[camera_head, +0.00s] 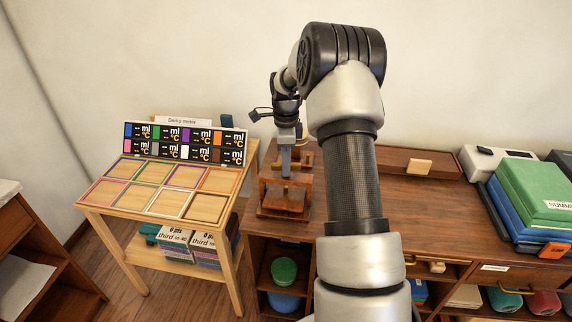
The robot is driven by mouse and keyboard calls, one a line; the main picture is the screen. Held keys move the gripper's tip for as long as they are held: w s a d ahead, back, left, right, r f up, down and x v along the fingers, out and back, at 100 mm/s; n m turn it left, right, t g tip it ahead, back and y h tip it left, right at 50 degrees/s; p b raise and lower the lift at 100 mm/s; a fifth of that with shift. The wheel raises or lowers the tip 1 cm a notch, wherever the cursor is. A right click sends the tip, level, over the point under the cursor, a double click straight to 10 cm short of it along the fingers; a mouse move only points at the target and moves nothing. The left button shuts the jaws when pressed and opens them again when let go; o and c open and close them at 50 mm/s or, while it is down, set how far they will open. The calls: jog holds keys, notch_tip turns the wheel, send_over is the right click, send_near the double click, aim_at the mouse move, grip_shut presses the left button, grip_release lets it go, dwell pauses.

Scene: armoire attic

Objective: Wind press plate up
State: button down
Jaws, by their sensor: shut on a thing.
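A small reddish-brown wooden press (284,208) stands on the left end of the dark wooden cabinet top. A brass-coloured bar (307,160) shows at its upper right. My gripper (286,170) points down at the top of the press, shut on its handle. The fingers cover much of the handle, and the exact grip is too small to make out. The press plate cannot be told clearly from the frame, so its height is unclear. My arm reaches over the cabinet from the front.
A shallow brown tray (439,169) lies at the back right. Stacked green and blue boxes (531,187) are at the far right. The wall is close behind.

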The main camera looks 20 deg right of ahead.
jog(key=n+p, duration=0.1)
jog(key=n, duration=0.3)
jog(key=shift+r, duration=0.15)
jog(key=n+p, duration=0.1)
jog(key=n, duration=0.3)
jog(key=shift+n, duration=0.3)
jog(key=n, duration=0.4)
jog(key=n+p, duration=0.1)
jog(key=n, duration=0.7)
jog(key=shift+n, duration=0.3)
jog(key=n+p, duration=0.1)
jog(key=n, duration=0.3)
jog(key=shift+n, duration=0.3)
jog(key=n, duration=0.4)
jog(key=shift+p, duration=0.3)
jog(key=shift+n+p, duration=0.3)
jog(key=shift+n, duration=1.7)
